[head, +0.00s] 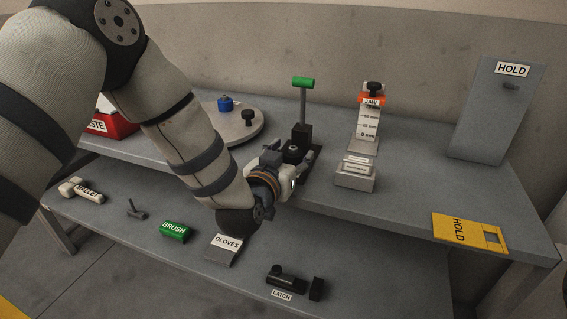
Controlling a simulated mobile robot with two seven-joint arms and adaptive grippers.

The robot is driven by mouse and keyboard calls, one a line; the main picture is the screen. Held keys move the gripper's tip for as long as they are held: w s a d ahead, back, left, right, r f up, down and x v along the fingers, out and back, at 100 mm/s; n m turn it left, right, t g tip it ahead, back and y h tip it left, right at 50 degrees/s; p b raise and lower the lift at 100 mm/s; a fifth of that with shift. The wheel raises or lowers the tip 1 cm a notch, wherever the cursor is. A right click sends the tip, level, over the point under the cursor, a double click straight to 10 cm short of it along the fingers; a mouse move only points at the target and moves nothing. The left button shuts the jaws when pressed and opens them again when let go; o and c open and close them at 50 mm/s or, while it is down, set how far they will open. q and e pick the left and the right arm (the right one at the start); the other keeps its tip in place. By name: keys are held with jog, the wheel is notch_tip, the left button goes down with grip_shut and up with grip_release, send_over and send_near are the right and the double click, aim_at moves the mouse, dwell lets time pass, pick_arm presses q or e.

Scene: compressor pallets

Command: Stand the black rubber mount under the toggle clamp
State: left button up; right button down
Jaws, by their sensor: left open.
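The toggle clamp (302,112) stands on the upper bench, with a green handle on an upright grey lever and a black body. A black rubber mount (248,117) with a knob-like shape stands on the round turntable, left of the clamp. My left gripper (294,152) is open at the front foot of the clamp, its fingers spread to either side of a dark part with a round grey top. I cannot tell whether that part belongs to the clamp or is a separate piece. My right gripper is not in view.
A blue mount (225,103) shares the turntable (207,125) with the black one. A red-topped jaw gauge (368,115), a grey HOLD panel (497,110) and a yellow HOLD plate (468,232) are to the right. The lower shelf holds a mallet, green brush (175,232), gloves and latch.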

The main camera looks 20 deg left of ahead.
pick_arm(q)
jog(key=s+r+p, duration=0.2)
jog(key=s, duration=1)
jog(key=s+a+f+g, duration=0.1)
jog(key=s+f+g, duration=0.4)
jog(key=f, duration=0.5)
jog(key=s+f+g, duration=0.3)
jog(key=s+f, duration=0.5)
jog(key=f, duration=0.2)
jog(key=s+a+f+g, duration=0.1)
jog(key=s+f+g, duration=0.1)
jog(key=s, duration=0.7)
jog(key=s+a+f+g, duration=0.2)
jog(key=s+g, duration=0.3)
jog(key=s, duration=0.4)
jog(key=s+a+f+g, duration=0.1)
jog(key=s+f+g, duration=0.2)
jog(key=s, duration=0.6)
jog(key=shift+s+a+f+n+g+y, duration=0.2)
jog(key=shift+f+n+g+y, duration=0.15)
jog(key=shift+f, duration=0.25)
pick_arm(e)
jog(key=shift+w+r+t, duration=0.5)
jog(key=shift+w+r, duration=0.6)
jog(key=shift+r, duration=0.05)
pick_arm(q)
jog(key=shift+w, duration=0.1)
